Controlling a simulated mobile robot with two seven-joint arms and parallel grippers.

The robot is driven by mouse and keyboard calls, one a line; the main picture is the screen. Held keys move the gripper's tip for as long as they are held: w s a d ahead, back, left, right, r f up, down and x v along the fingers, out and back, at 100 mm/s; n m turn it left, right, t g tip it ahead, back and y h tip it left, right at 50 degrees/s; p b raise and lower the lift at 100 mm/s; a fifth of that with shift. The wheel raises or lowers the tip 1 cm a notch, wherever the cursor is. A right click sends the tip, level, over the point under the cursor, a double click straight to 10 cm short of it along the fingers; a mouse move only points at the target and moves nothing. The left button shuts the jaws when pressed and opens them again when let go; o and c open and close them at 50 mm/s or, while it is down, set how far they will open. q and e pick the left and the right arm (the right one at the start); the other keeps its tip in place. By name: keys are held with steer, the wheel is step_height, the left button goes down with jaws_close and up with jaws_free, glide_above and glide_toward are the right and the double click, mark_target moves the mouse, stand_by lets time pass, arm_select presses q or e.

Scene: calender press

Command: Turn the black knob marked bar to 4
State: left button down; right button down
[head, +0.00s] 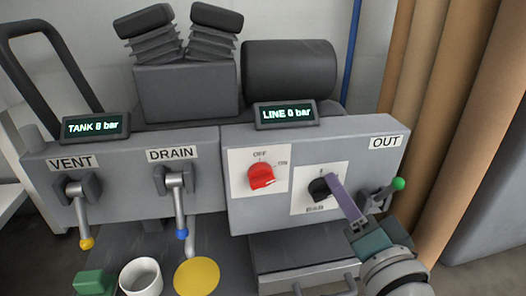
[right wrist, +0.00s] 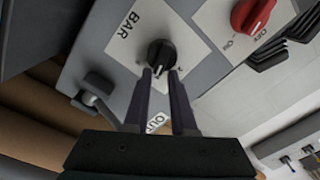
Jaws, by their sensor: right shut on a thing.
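The black knob (head: 318,188) sits on a white plate at the right of the grey panel. In the right wrist view the knob (right wrist: 161,53) shows from the front, and its plate reads BAR. My right gripper (head: 332,184) has its purple fingers at the knob, one on either side in the right wrist view (right wrist: 163,73), and is shut on it. The fingers hide part of the knob and its scale in the head view, so I cannot read its setting. The LINE display (head: 287,114) reads 0 bar. My left gripper is not in view.
A red OFF/ON knob (head: 261,176) is just left of the black one. The green-tipped OUT lever (head: 380,195) stands close to my right gripper. VENT (head: 80,212) and DRAIN (head: 178,200) levers are further left. A white cup (head: 141,278) stands at the bottom left.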

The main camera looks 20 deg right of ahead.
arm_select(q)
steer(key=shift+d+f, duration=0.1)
arm_select(e)
steer(key=shift+s+a+f+m, duration=0.1)
steer(key=shift+f+m, duration=0.35)
steer(key=shift+m, duration=0.05)
steer(key=c, duration=0.9)
jaws_free()
steer(key=shift+c, duration=0.2)
steer(key=o, duration=0.4)
steer(key=shift+a+r, duration=0.1)
steer(key=shift+a, duration=0.2)
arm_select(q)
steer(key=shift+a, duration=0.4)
arm_select(e)
steer(key=shift+d, duration=0.1)
steer(key=shift+d+r, duration=0.1)
steer(key=shift+r, duration=0.05)
arm_select(q)
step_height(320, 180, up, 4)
steer(key=p, duration=0.4)
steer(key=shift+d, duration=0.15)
arm_select(e)
steer(key=v, duration=0.9)
steer(key=shift+s+a, duration=0.2)
steer(key=shift+s, duration=0.2)
